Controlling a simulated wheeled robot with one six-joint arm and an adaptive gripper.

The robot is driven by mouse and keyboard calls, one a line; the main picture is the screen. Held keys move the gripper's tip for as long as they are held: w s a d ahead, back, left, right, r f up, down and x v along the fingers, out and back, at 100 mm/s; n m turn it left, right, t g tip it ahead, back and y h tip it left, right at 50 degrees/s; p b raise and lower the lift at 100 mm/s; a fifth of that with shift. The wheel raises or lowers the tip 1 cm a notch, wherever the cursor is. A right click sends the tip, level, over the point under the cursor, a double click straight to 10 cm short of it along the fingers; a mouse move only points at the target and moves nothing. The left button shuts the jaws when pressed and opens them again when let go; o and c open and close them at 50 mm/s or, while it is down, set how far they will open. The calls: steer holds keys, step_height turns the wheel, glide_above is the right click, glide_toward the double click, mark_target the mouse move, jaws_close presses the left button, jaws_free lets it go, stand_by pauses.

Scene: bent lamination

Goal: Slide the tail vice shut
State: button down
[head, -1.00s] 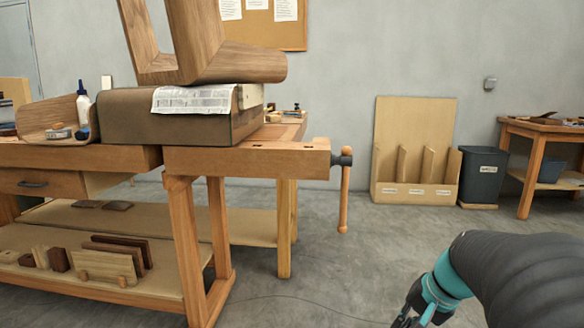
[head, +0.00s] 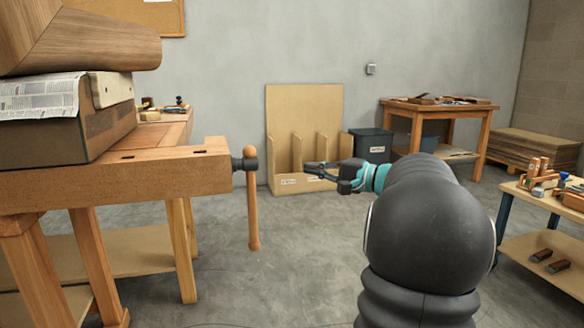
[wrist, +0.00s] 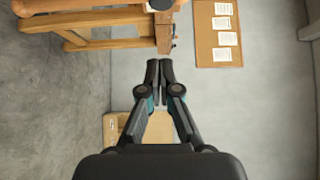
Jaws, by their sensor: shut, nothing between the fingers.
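The tail vice (head: 205,168) is at the right end of the wooden bench in the head view. Its dark screw (head: 243,164) sticks out to the right, and its wooden handle (head: 253,215) hangs upright from it. I cannot tell from here how wide the vice's gap is. My gripper (head: 310,170) is to the right of the handle, apart from it, pointing left toward it. In the wrist view my gripper (wrist: 160,68) is shut and empty, with its fingertips together. The bench end shows beyond the fingers there.
A plywood rack (head: 285,120) and a dark bin (head: 372,147) stand by the wall. A tool cart (head: 545,205) is at the right. The floor between bench and cart is clear.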

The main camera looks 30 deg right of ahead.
steer(key=s+a+x, duration=0.1)
steer(key=a+x, duration=0.1)
steer(key=x, duration=0.9)
steer(key=shift+a, duration=0.25)
steer(key=shift+f, duration=0.1)
